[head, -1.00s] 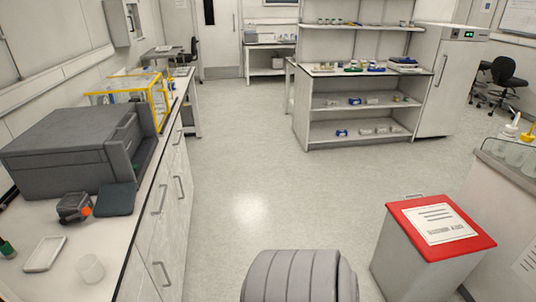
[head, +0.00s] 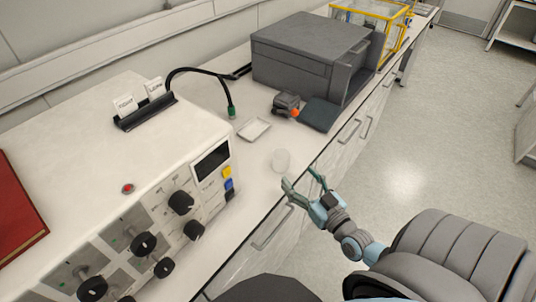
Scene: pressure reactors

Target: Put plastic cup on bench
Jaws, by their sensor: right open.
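A translucent plastic cup (head: 281,160) stands upright on the white bench (head: 252,189), near its front edge. My right gripper (head: 304,181) is open and empty, with its fingertips just in front of and to the right of the cup. A small gap seems to show between the fingers and the cup, but I cannot tell the exact distance. My left gripper is not in view.
A white control unit (head: 190,150) with black knobs fills the left. A small white tray (head: 254,129) lies behind the cup. A grey box-shaped machine (head: 305,60), a small dark device (head: 287,104) and a dark pad (head: 322,114) stand farther along the bench.

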